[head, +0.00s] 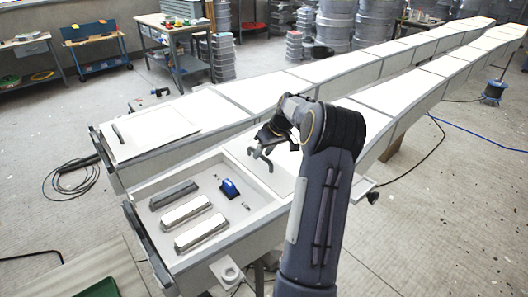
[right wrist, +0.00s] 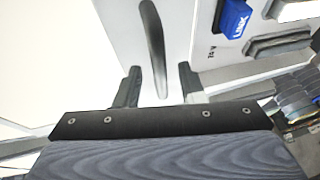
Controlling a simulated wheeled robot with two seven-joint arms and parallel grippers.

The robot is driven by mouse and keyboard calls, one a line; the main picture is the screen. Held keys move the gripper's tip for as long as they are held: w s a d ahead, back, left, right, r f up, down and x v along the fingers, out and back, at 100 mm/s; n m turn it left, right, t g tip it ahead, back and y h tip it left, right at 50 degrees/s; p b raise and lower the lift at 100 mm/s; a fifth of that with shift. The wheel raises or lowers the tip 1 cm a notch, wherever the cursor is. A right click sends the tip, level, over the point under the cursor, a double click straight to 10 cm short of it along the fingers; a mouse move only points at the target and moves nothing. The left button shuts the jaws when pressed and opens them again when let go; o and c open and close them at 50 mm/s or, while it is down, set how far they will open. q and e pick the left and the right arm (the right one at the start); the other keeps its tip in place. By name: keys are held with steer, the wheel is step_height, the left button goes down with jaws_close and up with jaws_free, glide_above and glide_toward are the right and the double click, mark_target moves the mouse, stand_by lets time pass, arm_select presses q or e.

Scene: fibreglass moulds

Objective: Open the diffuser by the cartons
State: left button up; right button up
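A shallow white tray-like box (head: 265,211) at the near end of the right-hand long white run holds one dark grey and two whitish long blocks (head: 187,210), perhaps the cartons, and a blue item (head: 229,188). A pale panel (head: 285,172) with a slim grey handle bar (right wrist: 152,40) lies beside them, perhaps the diffuser. My right gripper (head: 266,151) is over this panel. In the right wrist view its fingers (right wrist: 159,86) are apart, with the bar in line with the gap; whether they touch it I cannot tell. My left gripper is not in view.
Another flat white panel (head: 150,130) with a dark handle (head: 118,132) covers the left run's near end. Long white runs stretch to the back right. Workbenches (head: 172,45) and stacked grey containers (head: 334,25) stand behind. A black cable (head: 72,178) lies on the left floor.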

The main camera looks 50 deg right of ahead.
steer(key=b+v, duration=0.1)
steer(key=v, duration=0.6)
steer(key=shift+s+r, duration=0.25)
steer(key=shift+r, duration=0.1)
stand_by(0.4)
steer(key=s+a+r+y, duration=0.1)
steer(key=a+r, duration=0.2)
steer(key=a, duration=0.8)
steer(key=s+a+r, duration=0.1)
steer(key=a+r, duration=0.2)
steer(key=a, duration=0.8)
steer(key=s+a+f+y, duration=0.1)
steer(key=s+a+f, duration=0.3)
steer(key=s+a, duration=0.3)
steer(key=s+a+f+n, duration=0.1)
steer(key=s+a+f, duration=0.3)
steer(key=s+a, duration=0.4)
steer(key=a, duration=0.5)
steer(key=shift+n+t+y, duration=0.3)
steer(key=shift+t+y, duration=0.1)
